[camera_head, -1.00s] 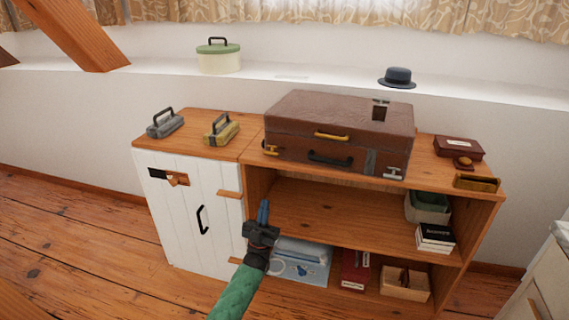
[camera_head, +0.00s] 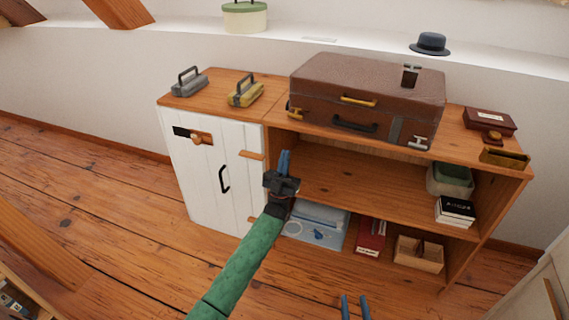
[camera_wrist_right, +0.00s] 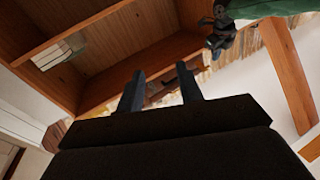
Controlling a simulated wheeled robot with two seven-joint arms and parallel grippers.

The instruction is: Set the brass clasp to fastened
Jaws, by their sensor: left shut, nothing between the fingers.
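A brown suitcase (camera_head: 335,84) lies closed on top of the wooden shelf unit. A small brass clasp (camera_head: 295,113) sits at the left end of its front; its exact position is too small to tell. A silver-coloured clasp (camera_head: 418,142) is at the right end. A brass handle (camera_head: 358,101) and a black handle (camera_head: 354,126) lie between them. My left gripper (camera_head: 285,157) is shut and empty, pointing up, below the brass clasp in the picture and apart from it. My right gripper (camera_head: 355,307) is at the bottom edge; its fingers stand apart and empty in the wrist view (camera_wrist_right: 160,92).
A red box (camera_head: 490,121) and a brass tray (camera_head: 504,159) are on the right. The white cabinet door (camera_head: 215,170) is closed. The middle shelf is mostly empty.

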